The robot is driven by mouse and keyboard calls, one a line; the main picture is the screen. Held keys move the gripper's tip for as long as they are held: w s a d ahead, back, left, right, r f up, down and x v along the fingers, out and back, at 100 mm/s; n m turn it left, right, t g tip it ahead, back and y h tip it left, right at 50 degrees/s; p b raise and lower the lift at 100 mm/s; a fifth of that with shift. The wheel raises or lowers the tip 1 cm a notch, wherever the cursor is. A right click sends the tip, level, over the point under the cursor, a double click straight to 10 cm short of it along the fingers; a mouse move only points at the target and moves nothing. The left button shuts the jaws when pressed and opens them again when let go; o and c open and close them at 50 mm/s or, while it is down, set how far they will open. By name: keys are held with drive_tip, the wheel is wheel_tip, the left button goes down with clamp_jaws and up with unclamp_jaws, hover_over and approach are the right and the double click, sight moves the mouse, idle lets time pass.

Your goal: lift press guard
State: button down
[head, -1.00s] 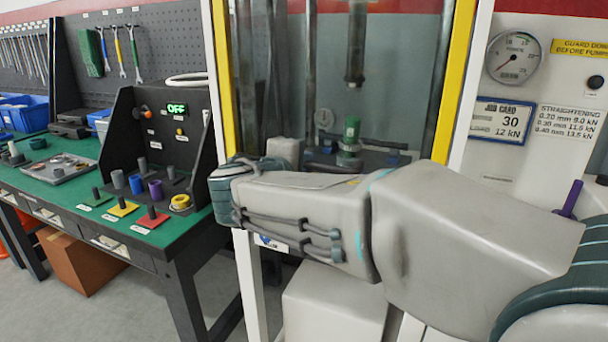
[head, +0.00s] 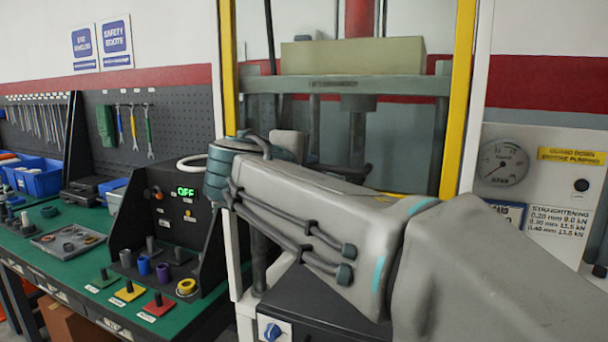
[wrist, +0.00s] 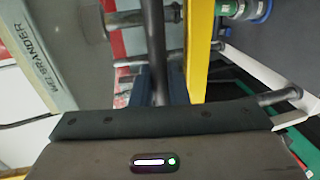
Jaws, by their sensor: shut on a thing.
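The press guard has yellow uprights (head: 462,100) at the front of the tall press frame, and a short yellow strip shows just above my forearm. In the wrist view a yellow bar (wrist: 200,55) of the press stands just right of my gripper. My gripper (wrist: 159,80) is shut on a dark round bar that runs up between its bluish fingers; this looks like the guard's handle. In the head view my arm reaches in from the right across the press front, and my forearm and wrist hide the fingers and the grip.
A pressure gauge (head: 503,163) and instruction labels are on the panel to the right. A green bench (head: 60,270) with a control box (head: 165,205) reading OFF, small parts and blue bins stands close at left. Inside the press are a crossbeam (head: 345,86) and posts.

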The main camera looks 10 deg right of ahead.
idle(0.3)
drive_tip(key=c, duration=1.5)
unclamp_jaws()
drive_tip(key=v, duration=1.4)
drive_tip(key=shift+b, duration=0.4)
drive_tip(key=shift+d, duration=0.1)
drive_tip(key=s+d+f+m+g+y+p, duration=0.1)
drive_tip(key=d+f+m+g+y+p, duration=0.4)
drive_tip(key=f, duration=1)
drive_tip(key=s+d+f+m+g+y, duration=0.1)
drive_tip(key=s+f+m, duration=0.1)
drive_tip(key=f, duration=0.3)
drive_tip(key=s+d+f+m+g+y+p, duration=0.1)
drive_tip(key=s+d+f+m+g, duration=0.1)
drive_tip(key=s+f, duration=0.2)
drive_tip(key=s+d+f+m+g+y, duration=0.1)
drive_tip(key=s+f+m+y, duration=0.1)
drive_tip(key=f, duration=0.4)
drive_tip(key=shift+s+d+f+g, duration=0.1)
drive_tip(key=shift+s+f+g, duration=0.1)
drive_tip(key=shift+s, duration=0.2)
drive_tip(key=shift+s+d+f+g, duration=0.15)
drive_tip(key=shift+s+g, duration=0.05)
drive_tip(key=shift+s, duration=0.15)
